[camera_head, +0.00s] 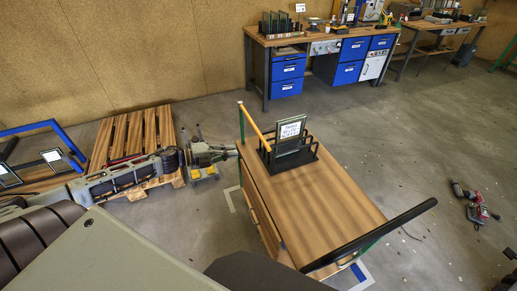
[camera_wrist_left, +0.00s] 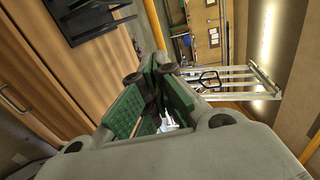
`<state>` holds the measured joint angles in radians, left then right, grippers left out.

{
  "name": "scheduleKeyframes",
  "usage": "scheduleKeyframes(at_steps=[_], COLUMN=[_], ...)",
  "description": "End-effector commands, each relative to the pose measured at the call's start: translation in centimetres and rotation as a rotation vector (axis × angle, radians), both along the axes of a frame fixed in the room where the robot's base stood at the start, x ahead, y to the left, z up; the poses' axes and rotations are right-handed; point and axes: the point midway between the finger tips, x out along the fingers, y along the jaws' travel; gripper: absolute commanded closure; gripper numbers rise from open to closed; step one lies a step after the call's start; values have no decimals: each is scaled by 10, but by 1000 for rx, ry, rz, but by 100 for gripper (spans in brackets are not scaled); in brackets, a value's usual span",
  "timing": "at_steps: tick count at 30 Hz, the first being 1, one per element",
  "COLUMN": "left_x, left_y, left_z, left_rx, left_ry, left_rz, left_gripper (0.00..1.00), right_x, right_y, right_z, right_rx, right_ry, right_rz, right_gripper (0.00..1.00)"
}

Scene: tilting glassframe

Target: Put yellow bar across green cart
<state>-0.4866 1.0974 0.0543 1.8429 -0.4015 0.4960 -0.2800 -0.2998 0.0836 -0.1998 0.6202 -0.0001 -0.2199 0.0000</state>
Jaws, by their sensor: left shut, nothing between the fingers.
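The green cart has a wooden top (camera_head: 315,205), a green post (camera_head: 241,128) at its far left corner and a black handle (camera_head: 375,234) at the near right. The yellow bar (camera_head: 254,126) slants from the top of that post toward the black rack on the cart. It also shows in the left wrist view (camera_wrist_left: 154,24), beyond the fingers. My left gripper (camera_head: 234,152) is just left of the cart's far left corner, close to the post. Its green-padded fingers (camera_wrist_left: 155,88) are shut and empty, apart from the bar. My right gripper is not in view.
A black rack (camera_head: 290,160) with framed glass and a label stands on the cart's far end. Pallets (camera_head: 130,138) lie at the left. A workbench (camera_head: 318,40) stands behind. A red and black tool (camera_head: 474,204) lies on the open floor at right.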

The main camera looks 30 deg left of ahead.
Motion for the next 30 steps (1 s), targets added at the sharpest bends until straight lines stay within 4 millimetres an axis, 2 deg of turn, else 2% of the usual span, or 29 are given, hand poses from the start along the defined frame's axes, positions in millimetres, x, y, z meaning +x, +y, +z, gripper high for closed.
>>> scheduleKeyframes(at_steps=[15,30], left_x=[17,34], left_y=[-15,-29], left_z=[-5,-9], left_rx=[-1,-1], left_ry=[-1,-1], left_rz=[0,1], left_gripper=[100,100], right_x=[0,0], right_y=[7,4], right_z=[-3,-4], right_rx=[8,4], right_ry=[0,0], right_rz=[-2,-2], right_gripper=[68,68])
